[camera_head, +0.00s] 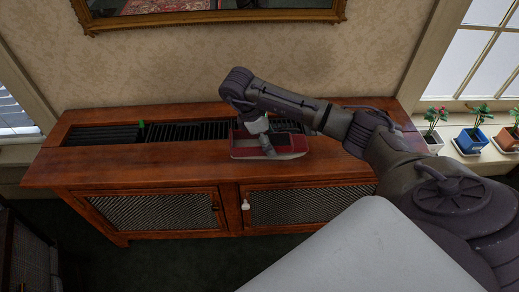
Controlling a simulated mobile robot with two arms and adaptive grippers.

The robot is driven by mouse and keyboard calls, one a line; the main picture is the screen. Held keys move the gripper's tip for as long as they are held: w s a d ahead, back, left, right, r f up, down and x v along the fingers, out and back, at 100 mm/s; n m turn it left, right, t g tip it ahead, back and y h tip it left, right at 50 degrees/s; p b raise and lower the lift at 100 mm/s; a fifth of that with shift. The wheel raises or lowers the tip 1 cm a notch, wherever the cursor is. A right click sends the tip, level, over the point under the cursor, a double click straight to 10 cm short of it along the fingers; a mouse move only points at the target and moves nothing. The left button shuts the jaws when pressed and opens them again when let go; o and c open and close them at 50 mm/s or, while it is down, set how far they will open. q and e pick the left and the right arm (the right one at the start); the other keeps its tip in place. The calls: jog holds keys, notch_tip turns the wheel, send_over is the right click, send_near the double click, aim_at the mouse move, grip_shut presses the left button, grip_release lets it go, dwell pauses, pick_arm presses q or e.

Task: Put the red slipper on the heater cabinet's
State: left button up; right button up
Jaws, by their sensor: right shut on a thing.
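The wooden heater cabinet (110,168) stands against the wall, with a dark slatted grille (190,131) set into its top. The fingertips are small and partly hidden in the slipper. I cannot tell whether the slipper's whole underside touches the top. My left gripper is not in view.
A small green object (142,125) stands at the grille's left part. Potted plants, including a blue pot (470,140), line the right windowsill. A gilt-framed mirror (200,17) hangs above. The cabinet top's left front is clear.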

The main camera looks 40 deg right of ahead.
aim_at(258, 144)
jog(key=w+a+f, duration=0.2)
jog(key=shift+w+a+f+b, duration=0.2)
jog(key=shift+w+b, duration=0.1)
jog(key=shift+b, duration=0.1)
notch_tip(258, 144, down, 4)
jog(key=shift+b, duration=0.7)
jog(key=o, duration=1.3)
jog(key=p+v, duration=0.4)
jog(key=v, duration=0.6)
jog(key=shift+w+r, duration=0.1)
jog(key=shift+r, duration=0.3)
jog(key=shift+w+a+r, duration=0.15)
jog(key=shift+a+r, duration=0.15)
jog(key=shift+r, duration=0.35)
